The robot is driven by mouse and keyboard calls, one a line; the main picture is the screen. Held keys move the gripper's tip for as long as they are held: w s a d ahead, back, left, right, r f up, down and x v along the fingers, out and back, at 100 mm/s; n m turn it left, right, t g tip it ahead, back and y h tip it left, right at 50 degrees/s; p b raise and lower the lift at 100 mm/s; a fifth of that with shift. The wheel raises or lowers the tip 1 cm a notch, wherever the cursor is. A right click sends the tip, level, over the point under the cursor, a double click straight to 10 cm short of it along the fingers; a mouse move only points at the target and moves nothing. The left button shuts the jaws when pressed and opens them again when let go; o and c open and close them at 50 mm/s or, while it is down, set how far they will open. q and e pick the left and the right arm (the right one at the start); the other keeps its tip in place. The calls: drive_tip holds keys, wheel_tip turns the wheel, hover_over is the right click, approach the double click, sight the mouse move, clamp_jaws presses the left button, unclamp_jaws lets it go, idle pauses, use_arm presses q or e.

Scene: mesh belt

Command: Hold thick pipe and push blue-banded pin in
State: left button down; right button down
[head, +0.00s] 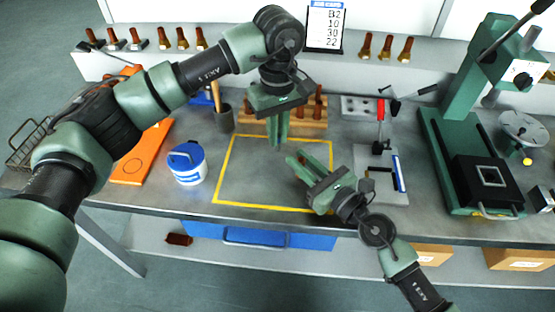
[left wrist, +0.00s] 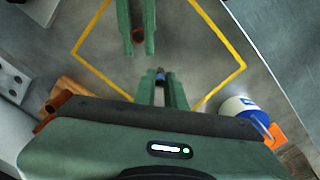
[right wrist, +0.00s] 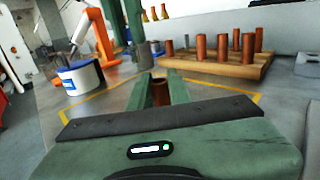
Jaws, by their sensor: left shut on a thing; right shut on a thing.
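My right gripper (head: 296,160) is shut on the thick pipe, low over the yellow-outlined area. The copper-brown pipe (right wrist: 159,92) stands roughly upright between its fingers in the right wrist view, its open end up. The pipe also shows in the left wrist view (left wrist: 138,36). My left gripper (head: 277,142) points down, behind and left of the right one, apart from it. It is shut on a small dark piece with blue, the blue-banded pin (left wrist: 160,75), between its fingertips. The pin is mostly hidden, and in the head view neither part can be made out.
A wooden block with several copper pipes (right wrist: 210,64) stands behind the grippers. A green press (head: 470,150) stands on the right. The yellow-outlined area (head: 245,185) is otherwise clear.

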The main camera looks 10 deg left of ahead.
sight(277, 150)
use_arm(q)
drive_tip(key=shift+f, duration=3.55)
drive_tip(key=shift+f, duration=0.1)
drive_tip(key=c, duration=1.5)
unclamp_jaws()
